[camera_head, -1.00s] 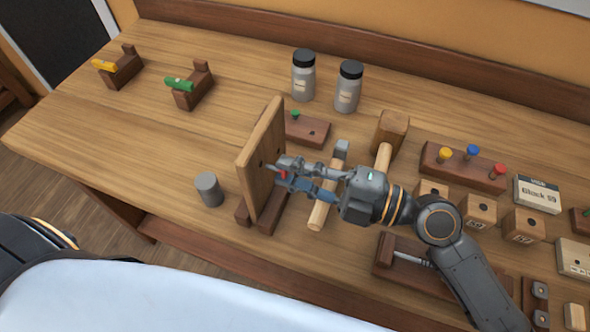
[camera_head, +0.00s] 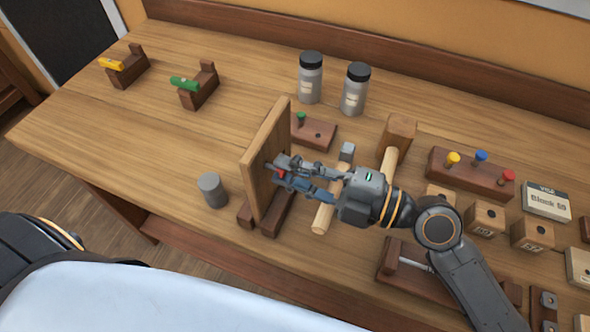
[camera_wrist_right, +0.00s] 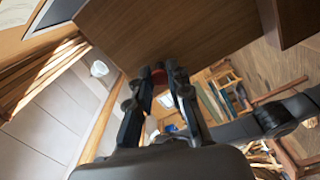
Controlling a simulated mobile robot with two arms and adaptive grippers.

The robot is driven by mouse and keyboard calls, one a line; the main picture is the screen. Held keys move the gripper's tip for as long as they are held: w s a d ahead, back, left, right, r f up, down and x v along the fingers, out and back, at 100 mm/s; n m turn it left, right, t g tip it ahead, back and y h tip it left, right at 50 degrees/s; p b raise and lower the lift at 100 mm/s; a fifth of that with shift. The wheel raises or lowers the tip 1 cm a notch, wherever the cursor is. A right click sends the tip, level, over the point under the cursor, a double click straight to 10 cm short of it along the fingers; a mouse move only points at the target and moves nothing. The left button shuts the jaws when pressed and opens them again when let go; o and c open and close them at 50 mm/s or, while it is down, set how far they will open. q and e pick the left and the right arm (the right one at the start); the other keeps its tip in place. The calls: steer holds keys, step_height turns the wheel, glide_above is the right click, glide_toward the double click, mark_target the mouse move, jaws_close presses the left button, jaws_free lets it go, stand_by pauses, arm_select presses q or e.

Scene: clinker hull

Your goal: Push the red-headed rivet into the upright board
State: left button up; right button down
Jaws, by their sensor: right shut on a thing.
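The upright board (camera_head: 265,150) stands on a dark foot on the bench, its broad face turned to my right gripper. My right gripper (camera_head: 278,172) is at this face, at about mid-height, with its fingers pointing at it. It is shut on the red-headed rivet (camera_head: 281,173), whose red head shows between the fingertips. In the right wrist view the red head (camera_wrist_right: 158,76) sits between the fingertips (camera_wrist_right: 155,78), against the brown board face (camera_wrist_right: 175,30). The rivet's shank is hidden, so I cannot tell how far it is in a hole. My left gripper is out of view.
A mallet (camera_head: 395,140) and a hammer (camera_head: 328,200) lie right of the board. A grey cylinder (camera_head: 212,190) stands left of it. Two jars (camera_head: 355,90) are behind. A peg rack (camera_head: 470,175) stands at the right. The bench's left part is mostly clear.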

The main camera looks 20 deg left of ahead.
steer(key=shift+a, duration=0.45)
steer(key=c, duration=1.6)
jaws_free()
steer(key=shift+c, duration=0.2)
steer(key=o, duration=0.5)
